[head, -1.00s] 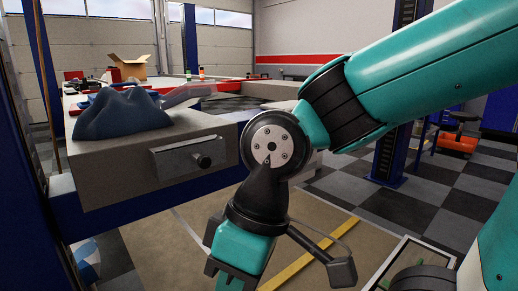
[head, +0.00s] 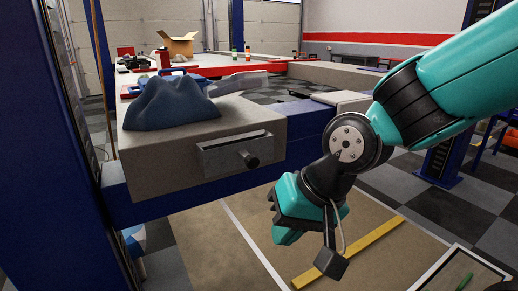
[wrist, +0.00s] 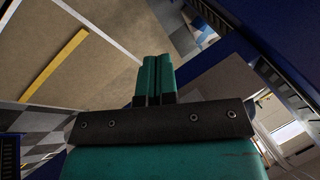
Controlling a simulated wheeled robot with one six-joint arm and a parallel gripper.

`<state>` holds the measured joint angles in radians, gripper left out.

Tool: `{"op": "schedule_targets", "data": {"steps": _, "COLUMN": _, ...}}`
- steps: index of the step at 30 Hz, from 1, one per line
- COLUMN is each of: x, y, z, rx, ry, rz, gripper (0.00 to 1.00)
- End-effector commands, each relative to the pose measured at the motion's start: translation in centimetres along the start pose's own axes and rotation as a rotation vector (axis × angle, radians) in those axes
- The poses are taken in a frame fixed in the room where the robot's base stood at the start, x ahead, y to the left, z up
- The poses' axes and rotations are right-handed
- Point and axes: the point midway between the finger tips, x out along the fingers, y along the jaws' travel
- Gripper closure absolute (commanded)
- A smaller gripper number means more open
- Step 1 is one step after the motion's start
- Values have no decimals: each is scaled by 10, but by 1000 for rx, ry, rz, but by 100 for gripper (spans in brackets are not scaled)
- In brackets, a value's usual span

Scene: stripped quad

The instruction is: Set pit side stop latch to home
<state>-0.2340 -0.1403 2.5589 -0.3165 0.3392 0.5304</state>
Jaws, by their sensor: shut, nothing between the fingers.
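A grey metal plate with a dark round knob (head: 248,160) is on the front face of the grey block at the near end of the lift in the head view. It looks like the pit side stop latch; its slot is too small to read. My gripper (head: 286,237) hangs below and to the right of the knob, apart from it. In the wrist view my gripper's teal fingers (wrist: 154,60) are together and empty. The latch is not identifiable in the wrist view.
A blue cloth (head: 170,100) lies heaped on the grey block (head: 150,160). A blue post (head: 65,150) stands close at the left. A cardboard box (head: 177,47) is farther back. The floor below my gripper has a yellow stripe (head: 350,250).

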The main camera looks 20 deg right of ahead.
Motion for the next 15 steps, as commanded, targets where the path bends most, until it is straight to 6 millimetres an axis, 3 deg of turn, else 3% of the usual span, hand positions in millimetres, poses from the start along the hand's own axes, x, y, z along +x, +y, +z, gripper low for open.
{"op": "schedule_targets", "data": {"steps": 1, "x": -16, "y": -5, "z": -25, "rx": 169, "ry": 66, "rz": 4, "gripper": 100}}
{"op": "schedule_targets", "data": {"steps": 6, "x": -27, "y": 9, "z": -94, "rx": 699, "ry": 327, "rz": -61, "gripper": 100}}
{"op": "schedule_targets", "data": {"steps": 10, "x": -35, "y": 19, "z": -126, "rx": 944, "ry": 462, "rz": -147, "gripper": 100}}
{"op": "schedule_targets", "data": {"steps": 15, "x": -38, "y": 25, "z": -142, "rx": 1072, "ry": 534, "rz": -217, "gripper": 100}}
